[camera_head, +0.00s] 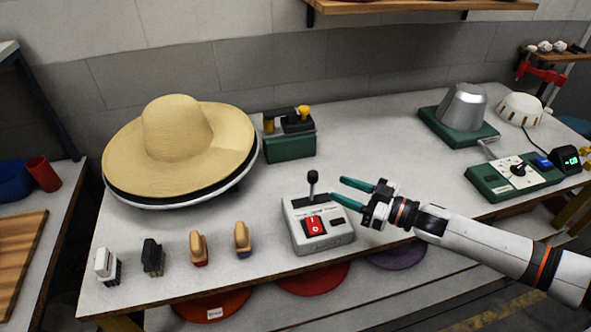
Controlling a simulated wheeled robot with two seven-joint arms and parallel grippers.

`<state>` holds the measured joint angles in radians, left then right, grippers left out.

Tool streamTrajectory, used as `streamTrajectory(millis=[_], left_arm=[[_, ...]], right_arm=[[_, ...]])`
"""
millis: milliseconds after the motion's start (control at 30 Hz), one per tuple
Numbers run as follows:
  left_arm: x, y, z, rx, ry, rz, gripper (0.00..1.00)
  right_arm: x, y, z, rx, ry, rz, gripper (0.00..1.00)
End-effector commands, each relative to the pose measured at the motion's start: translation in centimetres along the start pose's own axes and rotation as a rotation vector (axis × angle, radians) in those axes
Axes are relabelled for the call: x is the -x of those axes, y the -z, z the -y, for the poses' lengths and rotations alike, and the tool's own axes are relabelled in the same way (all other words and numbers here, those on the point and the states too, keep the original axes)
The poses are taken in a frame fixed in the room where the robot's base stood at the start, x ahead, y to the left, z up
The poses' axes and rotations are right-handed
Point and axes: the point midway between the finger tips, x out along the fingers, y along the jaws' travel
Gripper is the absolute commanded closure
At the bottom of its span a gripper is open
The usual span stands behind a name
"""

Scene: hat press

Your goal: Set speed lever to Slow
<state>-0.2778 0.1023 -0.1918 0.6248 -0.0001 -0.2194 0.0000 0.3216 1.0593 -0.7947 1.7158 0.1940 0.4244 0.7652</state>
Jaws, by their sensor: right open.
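A small light-grey control box (336,237) stands near the table's front edge. Its lever (312,185) has a dark round knob and stands upright at the box's back left. A red switch (313,226) sits on the box's top face. The lettering near the lever is too small to read. My right gripper (336,190) comes in from the right with its two green fingers spread and nothing between them. The fingers point left, just right of the lever; I cannot tell whether they touch it or the box. My left gripper is not in view.
A straw hat (176,128) on a round stand fills the table's left. A green device (289,146) stands behind the box. Several brushes (198,247) line the front edge. A green control panel (512,178) and a metal hat block (462,107) are at right.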

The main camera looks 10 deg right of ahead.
Motion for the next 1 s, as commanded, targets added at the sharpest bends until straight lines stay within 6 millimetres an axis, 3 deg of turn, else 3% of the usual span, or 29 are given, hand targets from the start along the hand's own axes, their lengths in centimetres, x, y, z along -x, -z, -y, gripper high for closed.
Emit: streamTrajectory(millis=[100,233,500,667,967,1000], left_arm=[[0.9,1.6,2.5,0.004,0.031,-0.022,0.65],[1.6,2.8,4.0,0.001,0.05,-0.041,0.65],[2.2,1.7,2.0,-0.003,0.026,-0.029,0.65],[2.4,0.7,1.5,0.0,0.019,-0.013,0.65],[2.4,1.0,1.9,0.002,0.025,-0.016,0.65],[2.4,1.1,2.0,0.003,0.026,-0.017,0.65]], right_arm=[[-2.4,-0.5,-0.1,0.001,-0.002,0.006,0.54],[-5.2,-0.5,-0.1,0.002,-0.002,0.005,0.54],[-9.5,-0.3,-0.1,0.002,0.0,0.002,0.54],[-10.5,-0.1,-0.1,0.003,0.0,0.0,0.54],[-10.7,-0.1,-0.1,0.002,0.0,0.0,0.54],[-10.7,-0.1,-0.1,0.002,0.0,0.0,0.61]])
